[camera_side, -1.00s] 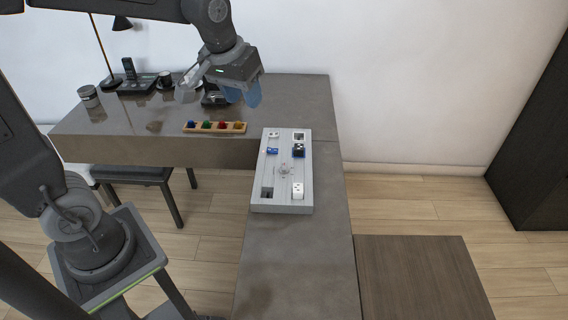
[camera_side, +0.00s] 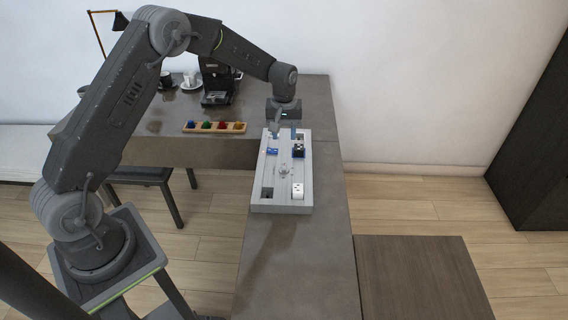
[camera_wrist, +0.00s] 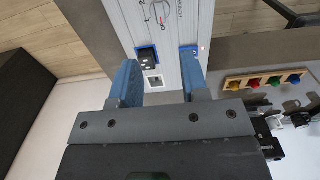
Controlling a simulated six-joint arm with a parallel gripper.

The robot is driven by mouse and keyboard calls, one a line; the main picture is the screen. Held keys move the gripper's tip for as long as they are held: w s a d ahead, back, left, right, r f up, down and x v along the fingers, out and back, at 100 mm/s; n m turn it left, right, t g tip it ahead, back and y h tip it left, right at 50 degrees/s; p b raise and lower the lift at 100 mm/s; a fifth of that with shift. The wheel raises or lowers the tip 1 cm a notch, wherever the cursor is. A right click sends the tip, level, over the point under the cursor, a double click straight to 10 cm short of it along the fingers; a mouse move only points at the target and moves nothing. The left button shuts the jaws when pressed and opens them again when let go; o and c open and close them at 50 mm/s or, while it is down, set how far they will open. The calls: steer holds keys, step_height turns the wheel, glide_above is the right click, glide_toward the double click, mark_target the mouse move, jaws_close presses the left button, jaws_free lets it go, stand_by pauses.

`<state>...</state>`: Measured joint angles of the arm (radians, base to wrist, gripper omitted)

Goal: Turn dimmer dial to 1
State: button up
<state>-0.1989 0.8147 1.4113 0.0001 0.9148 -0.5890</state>
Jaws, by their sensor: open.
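The dimmer dial (camera_side: 284,170) appears as a small round fitting near the middle of the long grey panel (camera_side: 285,199). In the wrist view, a round marking (camera_wrist: 157,12) at the top edge of the picture seems to belong to it and is partly cut off. Its setting is too small to read. My gripper (camera_side: 284,134) is open and empty, pointing down above the panel's far end, apart from the dial. In the wrist view, its blue fingers (camera_wrist: 162,80) stand either side of the panel's end.
The panel also carries a blue switch (camera_side: 272,151), a black block with blue (camera_side: 298,151) and a white socket block (camera_side: 298,190). A wooden rack of coloured knobs (camera_side: 214,127) and a coffee machine (camera_side: 217,84) stand left. The counter nearer the camera is clear.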

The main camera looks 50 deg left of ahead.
mark_target(284, 166)
step_height(284, 166, down, 12)
stand_by(0.4)
steer(key=shift+c, duration=0.3)
jaws_close()
